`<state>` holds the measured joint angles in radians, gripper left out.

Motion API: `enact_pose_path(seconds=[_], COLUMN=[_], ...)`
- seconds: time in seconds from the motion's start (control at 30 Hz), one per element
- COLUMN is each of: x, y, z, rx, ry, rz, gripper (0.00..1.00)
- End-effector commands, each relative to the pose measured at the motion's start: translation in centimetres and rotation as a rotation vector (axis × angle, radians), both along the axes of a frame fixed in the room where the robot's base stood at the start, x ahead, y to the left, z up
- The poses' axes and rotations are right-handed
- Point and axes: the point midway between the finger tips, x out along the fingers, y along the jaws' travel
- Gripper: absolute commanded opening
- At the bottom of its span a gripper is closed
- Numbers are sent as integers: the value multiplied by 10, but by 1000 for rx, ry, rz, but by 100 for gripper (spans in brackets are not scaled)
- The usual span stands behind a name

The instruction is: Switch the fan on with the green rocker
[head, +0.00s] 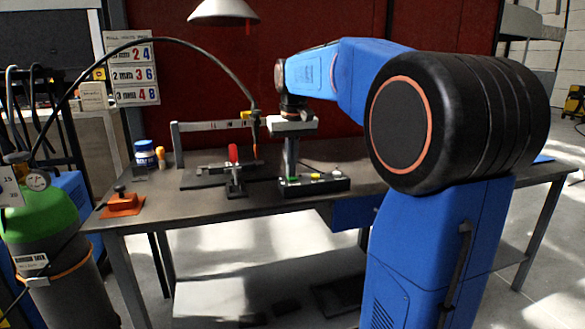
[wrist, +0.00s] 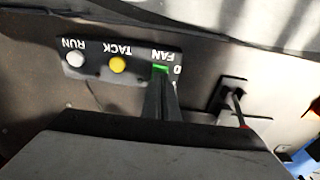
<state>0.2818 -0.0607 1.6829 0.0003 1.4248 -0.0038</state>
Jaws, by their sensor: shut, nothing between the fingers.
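The green rocker (wrist: 160,68) sits under the word FAN on a dark control box (wrist: 90,66), which appears upside down in the wrist view. A "0" mark shows beside it. My gripper (wrist: 163,80) is shut and empty, its fingertips right at the rocker and covering part of it. I cannot tell whether they touch it or which way it is tipped. In the head view the control box (head: 325,186) lies on the bench, and my gripper (head: 291,170) points down at its left end. I cannot identify the fan itself.
A yellow TACK button (wrist: 117,64) and a white RUN button (wrist: 75,58) sit beside the rocker. A red-handled clamp (head: 233,154) stands left of the box on the workbench (head: 200,208). A pale hood (head: 223,11) hangs above. The bench's right side looks mostly clear.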

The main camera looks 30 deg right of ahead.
Motion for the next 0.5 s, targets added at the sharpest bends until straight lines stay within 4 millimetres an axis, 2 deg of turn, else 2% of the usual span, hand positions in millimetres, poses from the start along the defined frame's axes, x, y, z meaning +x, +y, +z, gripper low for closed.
enact_pose_path(seconds=[0.03, 0.33, 0.5], x=[4, 4, 2], y=[-1, -1, 1], z=[-5, -4, 8], rx=[1, 1, -1], ry=[4, 2, -2], rz=[0, 0, 1], gripper=[0, 0, 0])
